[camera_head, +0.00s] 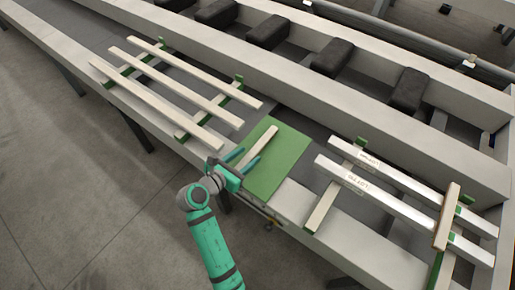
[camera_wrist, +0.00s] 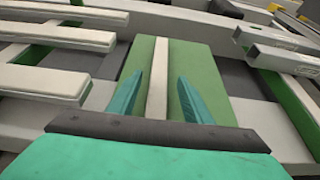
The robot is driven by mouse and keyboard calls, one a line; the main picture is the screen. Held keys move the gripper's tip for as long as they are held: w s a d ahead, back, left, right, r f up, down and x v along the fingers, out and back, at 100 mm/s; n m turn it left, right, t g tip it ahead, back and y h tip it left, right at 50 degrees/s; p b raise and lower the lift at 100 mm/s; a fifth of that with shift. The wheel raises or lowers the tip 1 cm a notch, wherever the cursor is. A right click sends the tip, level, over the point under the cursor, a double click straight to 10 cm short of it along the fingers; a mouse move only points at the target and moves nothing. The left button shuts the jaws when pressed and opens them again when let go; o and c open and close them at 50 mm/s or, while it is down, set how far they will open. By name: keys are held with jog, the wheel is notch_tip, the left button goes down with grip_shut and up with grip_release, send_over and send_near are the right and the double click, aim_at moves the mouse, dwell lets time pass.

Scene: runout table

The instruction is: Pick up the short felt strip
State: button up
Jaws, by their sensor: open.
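A short pale strip (camera_head: 264,142) lies on a green mat (camera_head: 287,152); I take it to be the short felt strip. In the wrist view the strip (camera_wrist: 158,75) runs away from me, up the middle of the green mat (camera_wrist: 203,72). My gripper (camera_head: 251,153) is open over the near part of the mat. In the wrist view its two teal fingers (camera_wrist: 160,78) stand one on each side of the strip, with gaps between. The strip's near end is hidden behind the gripper's dark front edge in the wrist view.
Several long pale strips (camera_head: 175,88) lie on green-ended supports at left. Two labelled metal bars (camera_head: 400,195) lie at right, with a short pale-brown piece (camera_head: 447,216) across them. Dark blocks (camera_head: 325,60) sit between rails behind. The mat around the strip is clear.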

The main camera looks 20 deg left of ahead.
aim_at(255, 149)
jog(key=shift+x, duration=2.75)
jog(key=shift+r, duration=0.1)
jog(key=shift+c, duration=0.6)
grip_shut()
jog(key=shift+r, duration=0.1)
